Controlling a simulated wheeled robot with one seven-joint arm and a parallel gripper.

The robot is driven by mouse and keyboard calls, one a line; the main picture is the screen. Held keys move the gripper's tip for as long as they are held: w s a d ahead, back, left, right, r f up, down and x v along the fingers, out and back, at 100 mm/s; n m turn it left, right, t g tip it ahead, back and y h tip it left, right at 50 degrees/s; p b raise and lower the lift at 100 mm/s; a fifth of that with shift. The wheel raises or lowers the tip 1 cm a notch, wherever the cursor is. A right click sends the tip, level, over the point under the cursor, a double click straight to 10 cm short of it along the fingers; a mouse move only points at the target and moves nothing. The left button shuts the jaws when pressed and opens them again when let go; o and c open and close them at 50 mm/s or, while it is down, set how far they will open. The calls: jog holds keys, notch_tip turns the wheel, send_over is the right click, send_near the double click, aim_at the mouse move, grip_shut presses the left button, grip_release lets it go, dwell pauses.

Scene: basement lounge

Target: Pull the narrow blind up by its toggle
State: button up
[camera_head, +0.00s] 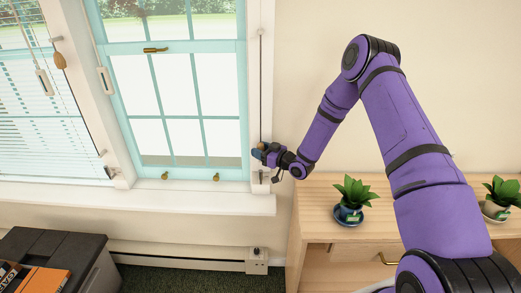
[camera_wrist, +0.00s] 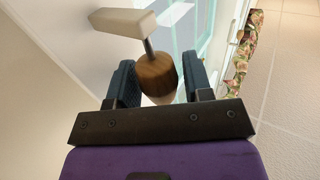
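My gripper (camera_head: 266,153) is at the right edge of the narrow teal-framed window (camera_head: 180,100), at the lower end of a thin dark cord (camera_head: 261,85). In the wrist view a round wooden toggle (camera_wrist: 155,73) sits between my two dark fingers (camera_wrist: 158,80) and nearly fills the gap. I cannot tell whether both fingers press on it. A dark stem joins the toggle to a cream piece (camera_wrist: 122,22) above it. In the head view my gripper hides most of the toggle. I cannot make out the narrow blind itself.
A slatted blind (camera_head: 40,125) covers the left window, with a wooden toggle (camera_head: 59,60) and cream pulls (camera_head: 105,80) nearby. A wooden cabinet (camera_head: 325,190) bearing potted plants (camera_head: 352,199) stands below my arm. A windowsill (camera_head: 200,201) runs under my gripper. A dark box (camera_head: 50,255) is lower left.

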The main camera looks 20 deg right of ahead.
jog(key=v, duration=1)
jog(key=shift+s+d, duration=0.3)
notch_tip(320, 180, up, 13)
jog(key=w+d+g+h, duration=0.1)
jog(key=d+g+h, duration=0.1)
jog(key=h, duration=0.4)
jog(key=s+d+r+m+g+h, duration=0.1)
jog(key=s+r+h, duration=0.25)
jog(key=r, duration=0.35)
jog(key=s+d+r+m+g+h, duration=0.1)
jog(key=s+r+m+h, duration=0.1)
jog(key=s+r, duration=0.45)
jog(key=s+a+r+m+g, duration=0.1)
jog(key=s+r, duration=0.2)
jog(key=s, duration=0.7)
jog(key=s+a+r+m+g, duration=0.1)
jog(key=s+r, duration=0.3)
jog(key=s, duration=0.6)
jog(key=s+a+r+m+g, duration=0.2)
jog(key=s+r+g, duration=0.1)
jog(key=s, duration=0.8)
jog(key=shift+r+m, duration=0.25)
jog(key=shift+m, duration=0.05)
